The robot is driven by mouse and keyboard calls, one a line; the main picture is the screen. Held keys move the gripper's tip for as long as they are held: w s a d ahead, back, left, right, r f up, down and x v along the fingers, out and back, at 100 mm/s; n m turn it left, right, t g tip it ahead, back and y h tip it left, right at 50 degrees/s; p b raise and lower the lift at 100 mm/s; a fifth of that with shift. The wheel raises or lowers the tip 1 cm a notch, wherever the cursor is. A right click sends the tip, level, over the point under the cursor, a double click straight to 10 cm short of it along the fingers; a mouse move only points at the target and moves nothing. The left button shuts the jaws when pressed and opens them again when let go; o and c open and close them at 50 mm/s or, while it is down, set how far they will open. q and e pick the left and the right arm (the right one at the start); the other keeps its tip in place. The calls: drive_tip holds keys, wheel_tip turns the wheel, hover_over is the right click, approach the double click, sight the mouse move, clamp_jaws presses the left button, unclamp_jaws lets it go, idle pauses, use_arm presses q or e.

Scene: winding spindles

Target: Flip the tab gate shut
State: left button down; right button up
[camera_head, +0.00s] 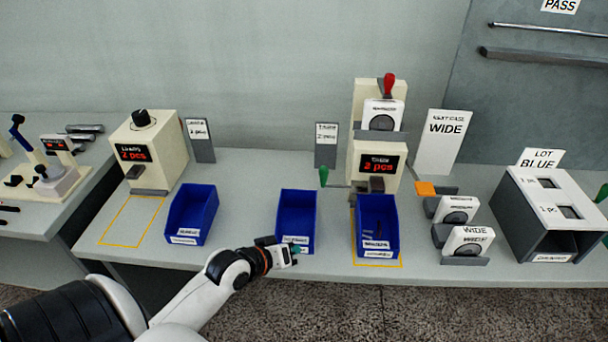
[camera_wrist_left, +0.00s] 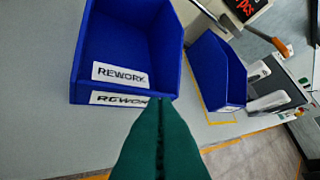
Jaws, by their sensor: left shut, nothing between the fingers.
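An orange tab (camera_head: 425,189) sits beside the right dispenser (camera_head: 375,160), at the end of a grey piece; I take it for the tab of the gate. In the left wrist view an orange tip (camera_wrist_left: 282,48) on a grey bar sticks out past the dispenser. My left gripper (camera_head: 295,250) is at the front of the middle blue bin (camera_head: 297,210), well to the left of the tab. Its green fingers (camera_wrist_left: 160,130) are shut and empty, in front of the bin's REWORK label (camera_wrist_left: 120,76). My right gripper is not in view.
Another blue bin (camera_head: 377,222) stands below the right dispenser, with dark pieces inside. A green-handled lever (camera_head: 323,177) juts left from that dispenser. White WIDE blocks (camera_head: 467,240) stand on grey holders to the right. The table's front edge (camera_head: 330,277) is close to my gripper.

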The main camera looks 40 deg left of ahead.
use_arm(q)
drive_tip(key=w+a+r+n+t+y, duration=0.1)
drive_tip(key=w+a+r+n+t, duration=0.4)
drive_tip(key=a+r, duration=0.5)
drive_tip(key=shift+w+a+r+n+t+y, duration=0.3)
drive_tip(key=shift+w+r+n, duration=0.4)
drive_tip(key=shift+r+n, duration=0.15)
drive_tip(key=shift+w, duration=0.1)
drive_tip(key=w, duration=0.6)
drive_tip(key=w+p, duration=0.1)
drive_tip(key=w, duration=0.3)
drive_tip(key=shift+f, duration=0.4)
drive_tip(key=d, duration=0.1)
drive_tip(key=d+f, duration=0.1)
drive_tip(key=d+p, duration=0.1)
drive_tip(key=shift+w+d+f, duration=0.3)
drive_tip(key=shift+d+f, duration=0.05)
drive_tip(key=shift+f, duration=0.05)
